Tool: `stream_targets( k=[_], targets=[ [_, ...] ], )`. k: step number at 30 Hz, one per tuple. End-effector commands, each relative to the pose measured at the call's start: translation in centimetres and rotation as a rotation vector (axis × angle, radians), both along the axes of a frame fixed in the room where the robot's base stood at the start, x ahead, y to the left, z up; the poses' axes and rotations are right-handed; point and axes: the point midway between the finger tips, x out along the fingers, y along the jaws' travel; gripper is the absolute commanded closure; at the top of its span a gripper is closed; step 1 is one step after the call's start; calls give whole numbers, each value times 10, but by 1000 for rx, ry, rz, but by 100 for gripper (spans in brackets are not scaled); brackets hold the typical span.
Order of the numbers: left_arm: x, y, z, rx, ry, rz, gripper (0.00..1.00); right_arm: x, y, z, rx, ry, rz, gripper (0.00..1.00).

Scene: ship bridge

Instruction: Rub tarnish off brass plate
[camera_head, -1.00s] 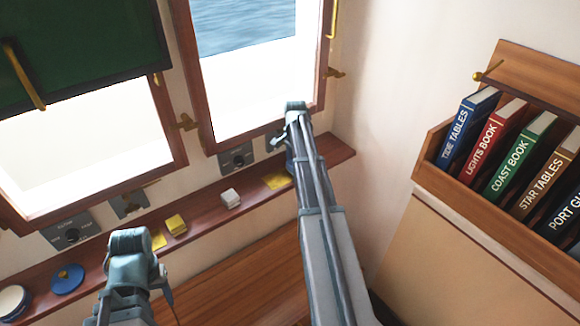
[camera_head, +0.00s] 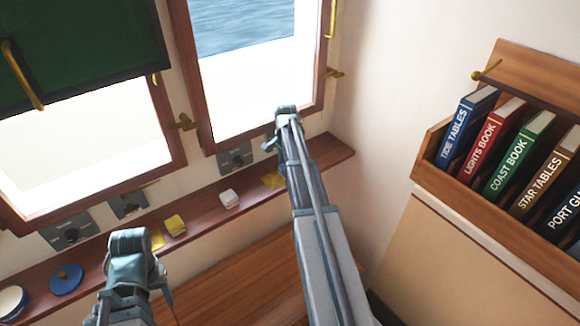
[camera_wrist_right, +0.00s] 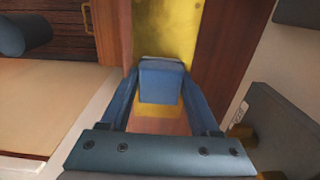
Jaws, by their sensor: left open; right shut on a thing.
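A yellow brass plate (camera_wrist_right: 165,28) lies on the brown shelf in the right wrist view. A yellow piece, seemingly this plate (camera_head: 272,181), shows beside my right arm in the head view. My right gripper (camera_wrist_right: 162,82) is shut on a blue-grey block (camera_wrist_right: 161,84). The block is over the plate's near part, with yellow showing on both sides of it; whether it touches cannot be told. In the head view my right arm hides its gripper. My left gripper (camera_head: 132,246) is open and low at the left; its fingertips are mostly hidden.
The shelf (camera_head: 205,213) under the windows holds a white block (camera_head: 229,199), a yellow block (camera_head: 175,225), a blue lid (camera_head: 66,280) and a round tin (camera_head: 13,302). A book rack (camera_head: 437,165) is at the right. The wooden surface (camera_head: 235,275) below is clear.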

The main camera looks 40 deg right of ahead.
Motion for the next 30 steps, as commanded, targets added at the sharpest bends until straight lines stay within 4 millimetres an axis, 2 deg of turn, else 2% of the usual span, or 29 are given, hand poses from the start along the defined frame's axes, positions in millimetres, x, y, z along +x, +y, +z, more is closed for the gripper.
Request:
stream_targets(
  k=[16, 26, 30],
  targets=[
    [0, 0, 1, 0, 0, 0, 45, 0, 36, 1, 6, 0, 5, 83],
    [0, 0, 1, 0, 0, 0, 45, 0, 41, 1, 4, 0, 2, 83],
    [0, 0, 0, 0, 0, 0, 45, 0, 49, 0, 4, 0, 3, 83]
  ],
)
